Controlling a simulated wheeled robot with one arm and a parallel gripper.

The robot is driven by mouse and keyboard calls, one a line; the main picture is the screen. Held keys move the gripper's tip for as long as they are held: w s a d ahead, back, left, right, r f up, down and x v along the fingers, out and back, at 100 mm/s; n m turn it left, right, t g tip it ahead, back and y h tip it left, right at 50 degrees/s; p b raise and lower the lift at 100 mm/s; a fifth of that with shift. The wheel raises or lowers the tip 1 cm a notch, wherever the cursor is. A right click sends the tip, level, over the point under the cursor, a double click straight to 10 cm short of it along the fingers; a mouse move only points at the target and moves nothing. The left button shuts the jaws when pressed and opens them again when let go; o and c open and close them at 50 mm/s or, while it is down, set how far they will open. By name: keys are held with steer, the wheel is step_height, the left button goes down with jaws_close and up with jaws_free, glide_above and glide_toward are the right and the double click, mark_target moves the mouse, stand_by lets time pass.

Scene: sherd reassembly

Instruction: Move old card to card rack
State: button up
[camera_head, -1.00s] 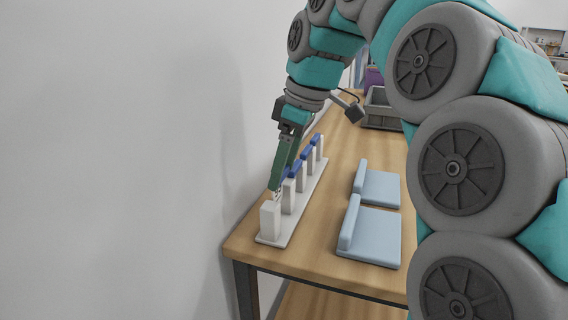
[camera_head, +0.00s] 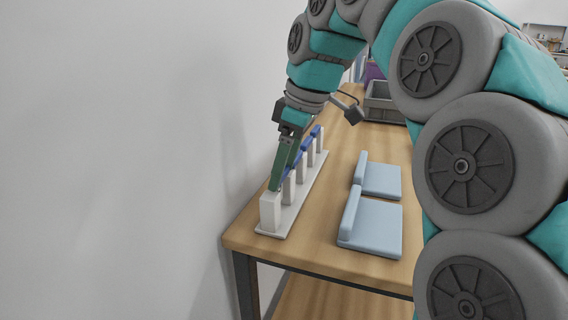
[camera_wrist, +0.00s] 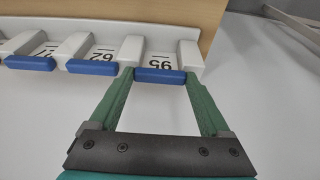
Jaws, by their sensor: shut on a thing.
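The white card rack (camera_head: 291,209) stands along the wall side of the table, with a row of upright white posts. The wrist view shows its numbers, with 95 at the end slot. A blue card (camera_wrist: 160,76) sits across that end slot, between two posts. My gripper (camera_wrist: 161,78) is shut on this card, one green finger at each end of it. In the head view my gripper (camera_head: 273,187) points down at the near end of the rack, and its fingers hide the held card. The frames do not show which card is the old one.
More blue cards (camera_wrist: 92,67) sit in the neighbouring slots. Two light blue L-shaped holders (camera_head: 372,228) (camera_head: 381,180) stand right of the rack. A grey crate (camera_head: 382,104) is at the far end. The wall is close on the left; bare wood lies between rack and holders.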

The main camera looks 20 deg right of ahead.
steer(key=shift+f, duration=0.1)
steer(key=o, duration=1.2)
steer(key=shift+c, duration=0.2)
steer(key=p+v, duration=0.3)
steer(key=v, duration=0.4)
steer(key=shift+r+p, duration=0.3)
steer(key=shift+r, duration=0.1)
steer(key=shift+s, duration=0.1)
